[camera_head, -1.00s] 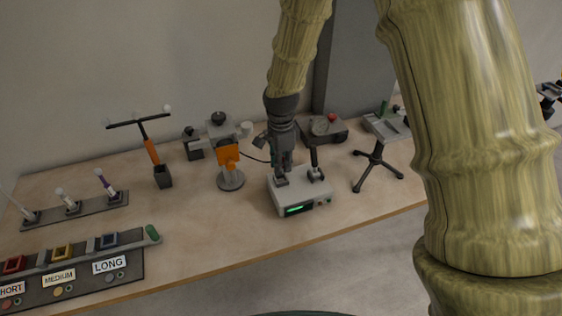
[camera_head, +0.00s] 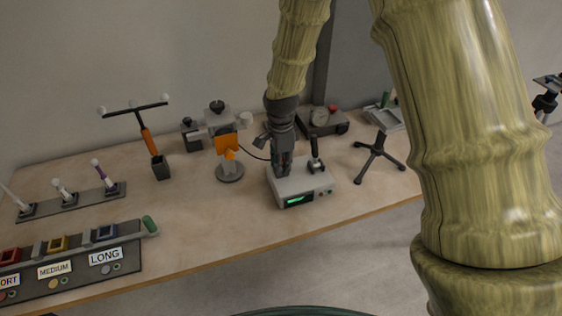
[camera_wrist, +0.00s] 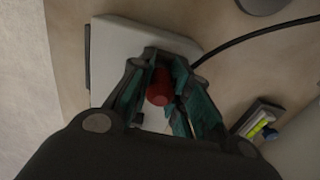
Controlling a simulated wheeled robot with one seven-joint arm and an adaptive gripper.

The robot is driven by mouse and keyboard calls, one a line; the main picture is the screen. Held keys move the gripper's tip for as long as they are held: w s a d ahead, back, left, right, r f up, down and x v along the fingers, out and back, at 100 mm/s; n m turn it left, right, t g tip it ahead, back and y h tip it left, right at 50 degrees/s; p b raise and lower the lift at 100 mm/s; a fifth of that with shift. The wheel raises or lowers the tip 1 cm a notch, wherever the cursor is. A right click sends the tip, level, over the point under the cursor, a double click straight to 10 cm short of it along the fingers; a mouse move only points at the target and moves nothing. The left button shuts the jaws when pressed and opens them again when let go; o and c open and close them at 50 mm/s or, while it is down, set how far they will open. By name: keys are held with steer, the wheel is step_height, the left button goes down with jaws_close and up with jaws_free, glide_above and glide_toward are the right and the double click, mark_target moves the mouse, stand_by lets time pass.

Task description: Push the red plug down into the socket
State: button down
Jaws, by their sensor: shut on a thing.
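The red plug (camera_wrist: 158,87) shows in the wrist view between the teal-padded fingers of my gripper (camera_wrist: 160,92). My gripper is shut on it. In the head view my gripper (camera_head: 283,172) points down at the top of the light grey box (camera_head: 309,187), at its left part, and hides the plug. The box also shows pale behind the fingers in the wrist view (camera_wrist: 115,50). The socket is hidden under the gripper and plug, so I cannot tell how deep the plug sits.
A black cable (camera_wrist: 250,36) runs off from near the fingers. An orange-and-grey stand (camera_head: 227,148) is left of the box; a tripod (camera_head: 377,155) is right.

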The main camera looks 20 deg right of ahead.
steer(key=shift+s+f, duration=0.2)
steer(key=shift+f, duration=0.1)
steer(key=c, duration=1.3)
jaws_free()
steer(key=shift+o, duration=0.2)
steer(key=shift+f, duration=0.1)
steer(key=shift+w, duration=0.1)
